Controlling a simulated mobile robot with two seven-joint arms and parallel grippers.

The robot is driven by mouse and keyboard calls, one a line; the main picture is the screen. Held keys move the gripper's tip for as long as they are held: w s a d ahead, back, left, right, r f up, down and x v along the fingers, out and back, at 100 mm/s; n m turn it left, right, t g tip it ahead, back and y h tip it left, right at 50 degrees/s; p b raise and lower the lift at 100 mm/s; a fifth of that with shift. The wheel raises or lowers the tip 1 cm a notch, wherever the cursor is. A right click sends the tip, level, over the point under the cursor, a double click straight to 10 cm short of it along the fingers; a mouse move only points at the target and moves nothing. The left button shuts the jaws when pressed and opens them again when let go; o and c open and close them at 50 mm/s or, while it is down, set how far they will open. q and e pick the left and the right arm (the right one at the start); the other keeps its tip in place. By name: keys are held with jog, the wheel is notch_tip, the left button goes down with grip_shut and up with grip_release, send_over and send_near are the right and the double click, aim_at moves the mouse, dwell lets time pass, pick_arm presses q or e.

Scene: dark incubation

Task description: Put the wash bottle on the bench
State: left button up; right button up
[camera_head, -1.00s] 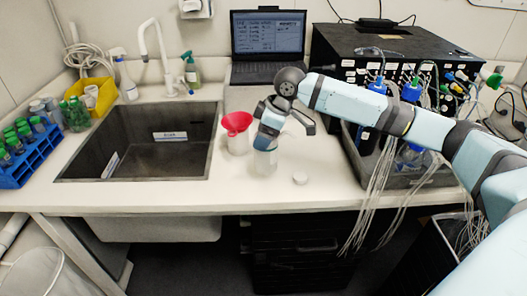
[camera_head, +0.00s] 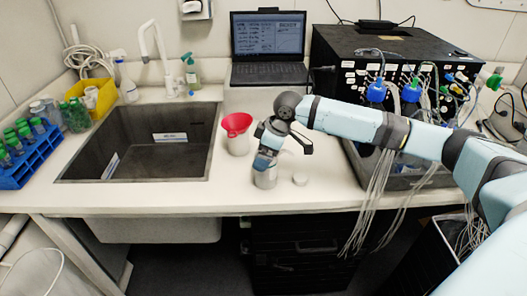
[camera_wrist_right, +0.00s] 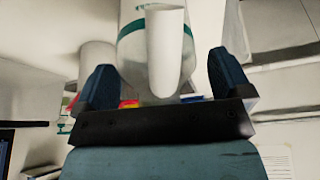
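The wash bottle (camera_head: 265,179) is a pale, partly clear bottle near the bench's front edge. It is upright under my right gripper (camera_head: 268,160). In the right wrist view the bottle (camera_wrist_right: 134,58), with a teal band and a white part in front, sits between the two blue fingers of my right gripper (camera_wrist_right: 165,88). The bottle's upper part is hidden by the gripper in the head view. Its base is at or just above the white bench (camera_head: 225,192); I cannot tell if it touches. My left gripper is not in view.
A beaker with a red funnel (camera_head: 238,144) stands behind left. The sink (camera_head: 88,165) is left, a laptop (camera_head: 268,73) behind. A black box with cables (camera_head: 340,48) and a grey tray are right.

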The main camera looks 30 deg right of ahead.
jog(key=shift+r, duration=0.3)
jog(key=v, duration=1.1)
jog(key=shift+r, duration=0.35)
